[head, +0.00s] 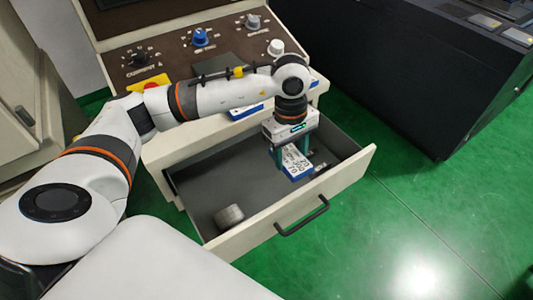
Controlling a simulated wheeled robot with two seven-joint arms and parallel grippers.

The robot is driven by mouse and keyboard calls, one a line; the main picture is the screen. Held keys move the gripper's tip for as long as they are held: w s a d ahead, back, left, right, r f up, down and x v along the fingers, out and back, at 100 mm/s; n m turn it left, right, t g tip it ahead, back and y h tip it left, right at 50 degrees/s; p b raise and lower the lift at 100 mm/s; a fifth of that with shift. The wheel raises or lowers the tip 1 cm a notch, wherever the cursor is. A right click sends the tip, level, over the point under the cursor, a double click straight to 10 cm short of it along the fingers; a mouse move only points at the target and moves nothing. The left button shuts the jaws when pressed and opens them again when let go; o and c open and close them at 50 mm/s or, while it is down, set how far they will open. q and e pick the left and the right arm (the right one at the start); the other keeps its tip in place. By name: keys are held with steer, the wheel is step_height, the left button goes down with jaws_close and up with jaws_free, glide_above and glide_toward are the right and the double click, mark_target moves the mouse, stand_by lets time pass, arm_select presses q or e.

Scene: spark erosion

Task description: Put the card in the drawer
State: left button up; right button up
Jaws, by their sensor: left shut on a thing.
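The drawer (283,211) is pulled open below the control panel, with its black handle (302,216) at the front. My left gripper (292,160) points down over the right part of the drawer. It is shut on a white and blue card (296,165) with dark printing. The card is tilted and hangs over or inside the drawer; I cannot tell whether it touches the floor of the drawer. My right gripper is out of view.
A grey cylinder (229,217) lies in the drawer's front left. A small metallic item (320,167) lies near the drawer's right side. Another blue-edged item (246,111) is on the ledge above. A dark cabinet (410,75) stands at the right, with clear green floor before it.

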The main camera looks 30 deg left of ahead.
mark_target(288, 147)
arm_select(q)
steer(key=w+a+f+n+b, duration=0.1)
steer(key=n, duration=0.2)
steer(key=w+a+f+n+b, duration=0.1)
steer(key=n, duration=0.2)
steer(key=w+a+f+n+t+b, duration=0.1)
steer(key=w+n, duration=0.1)
steer(key=n, duration=0.2)
steer(key=shift+f, duration=0.3)
steer(key=w+a+f+n+y+b, duration=0.1)
steer(key=w+a+f+n+b, duration=0.1)
steer(key=f+n, duration=0.3)
steer(key=w+a+f+n+b, duration=0.2)
steer(key=a+f+n, duration=0.2)
steer(key=n, duration=0.8)
steer(key=w+a+f+n+y+b, duration=0.1)
steer(key=w+a+f+n+b, duration=0.1)
steer(key=f+n, duration=0.5)
steer(key=shift+a+f+n+y+b, duration=0.35)
steer(key=shift+a+n, duration=0.3)
steer(key=shift+n, duration=0.55)
step_height(288, 147, down, 4)
steer(key=shift+r, duration=0.1)
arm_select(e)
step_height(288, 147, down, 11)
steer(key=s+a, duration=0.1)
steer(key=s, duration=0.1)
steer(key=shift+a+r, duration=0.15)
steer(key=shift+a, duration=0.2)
